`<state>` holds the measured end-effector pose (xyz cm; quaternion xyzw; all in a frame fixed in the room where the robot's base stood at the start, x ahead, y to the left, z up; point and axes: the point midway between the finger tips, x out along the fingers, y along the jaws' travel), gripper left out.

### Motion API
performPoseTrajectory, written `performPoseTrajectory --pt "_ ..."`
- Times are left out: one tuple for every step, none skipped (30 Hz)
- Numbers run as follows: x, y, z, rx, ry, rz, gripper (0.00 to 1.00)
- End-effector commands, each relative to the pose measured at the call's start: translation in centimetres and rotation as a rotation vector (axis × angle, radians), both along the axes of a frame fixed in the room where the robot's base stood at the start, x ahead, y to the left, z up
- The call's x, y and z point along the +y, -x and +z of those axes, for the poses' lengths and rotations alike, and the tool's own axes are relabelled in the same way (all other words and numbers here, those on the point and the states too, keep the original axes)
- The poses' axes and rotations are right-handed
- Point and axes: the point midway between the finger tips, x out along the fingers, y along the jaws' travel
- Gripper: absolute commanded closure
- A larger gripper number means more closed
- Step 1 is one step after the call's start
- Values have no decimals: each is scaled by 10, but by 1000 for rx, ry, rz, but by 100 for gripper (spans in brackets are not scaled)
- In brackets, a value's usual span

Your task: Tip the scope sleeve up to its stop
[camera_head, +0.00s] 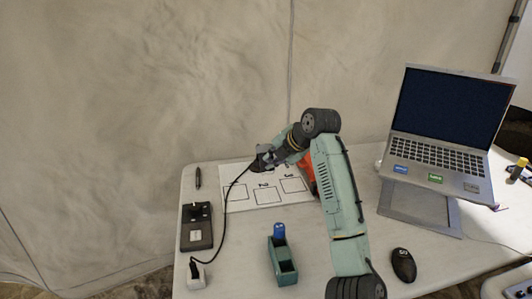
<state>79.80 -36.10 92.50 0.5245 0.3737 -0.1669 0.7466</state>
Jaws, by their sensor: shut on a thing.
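My gripper (263,160) is above the back left part of a white sheet. It is shut on a small dark thing, largely hidden by the fingers. A black cable (222,213) runs from there down to a white box (197,276) at the front left of the table. The held thing may be the scope, but I cannot make out a sleeve or its tilt. A black device (197,233) with a pale label lies at the left. A teal holder (286,278) with a blue piece (279,231) at its back end stands at the front middle.
The white sheet (240,174) has numbered squares. An orange-red thing (307,168) is partly behind my arm. A pen (198,178) lies at the back left. A laptop (437,165) on a stand and a black mouse (403,264) are to the right. A fabric wall (150,90) rises behind the table.

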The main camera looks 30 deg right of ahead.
Motion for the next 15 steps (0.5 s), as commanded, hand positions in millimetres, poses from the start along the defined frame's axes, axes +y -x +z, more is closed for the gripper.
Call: performPoseTrajectory --pt "1 -2 7 20 -6 1 100" --pt "1 -1 8 34 -9 0 100" --pt "0 -1 9 52 -14 -1 100" --pt "0 -1 10 63 -17 -1 100" --pt "0 -1 10 74 -20 0 100" --pt "0 -1 11 87 -24 -1 100" --pt "0 -1 11 95 -26 -2 100" --pt "0 -1 11 103 -28 -2 100" --pt "-1 -1 11 112 -30 -3 100" --pt "-1 0 11 118 -32 -3 100" --pt "-1 0 11 123 -33 -2 100" --pt "-1 -1 11 126 -34 -3 100" --pt "-1 -1 11 130 -35 -3 100" --pt "-1 -1 11 131 -36 -3 100" --pt "-1 -1 12 134 -36 -3 100"
